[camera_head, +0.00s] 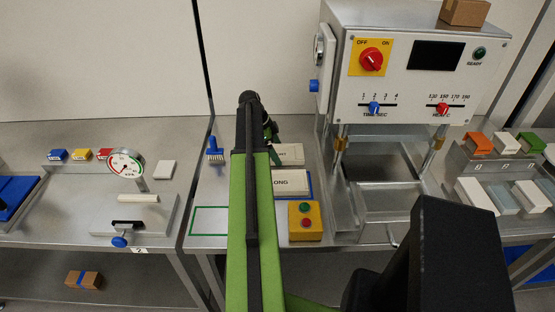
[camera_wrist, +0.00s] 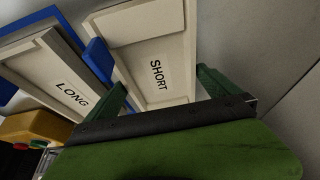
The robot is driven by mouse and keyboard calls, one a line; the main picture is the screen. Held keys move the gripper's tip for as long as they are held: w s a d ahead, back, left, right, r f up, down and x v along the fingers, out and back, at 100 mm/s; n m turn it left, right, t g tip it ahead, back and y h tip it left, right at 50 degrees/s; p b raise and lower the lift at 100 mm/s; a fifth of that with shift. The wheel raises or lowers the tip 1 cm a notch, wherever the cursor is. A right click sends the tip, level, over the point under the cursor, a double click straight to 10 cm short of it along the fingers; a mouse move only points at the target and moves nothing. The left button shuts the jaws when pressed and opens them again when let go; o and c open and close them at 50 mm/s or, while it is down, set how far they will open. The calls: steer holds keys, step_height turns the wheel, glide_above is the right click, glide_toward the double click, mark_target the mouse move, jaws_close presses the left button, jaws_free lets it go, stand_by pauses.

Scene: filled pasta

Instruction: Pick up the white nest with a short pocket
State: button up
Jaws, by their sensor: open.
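The white nest labelled SHORT (camera_head: 290,151) lies on the bench behind the white nest labelled LONG (camera_head: 291,178), and my arm hides its left part. In the wrist view the SHORT nest (camera_wrist: 135,55) fills the middle, with its label facing up. The LONG nest (camera_wrist: 35,65) is to its left. My gripper (camera_head: 270,143) is at the left end of the SHORT nest. In the wrist view my gripper (camera_wrist: 160,87) is open, with its green fingers apart on either side of the near end of that nest. I cannot tell whether they touch it.
A blue piece (camera_wrist: 98,58) stands between the two nests in the wrist view. A yellow button box (camera_head: 305,221) is in front of the LONG nest. A sealing machine (camera_head: 405,85) stands to the right. A blue brush (camera_head: 214,153) lies left of my arm.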

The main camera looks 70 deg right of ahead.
steer(key=c, duration=1.1)
steer(key=shift+r, duration=0.1)
step_height(320, 180, up, 10)
steer(key=p, duration=0.9)
steer(key=shift+p, duration=0.4)
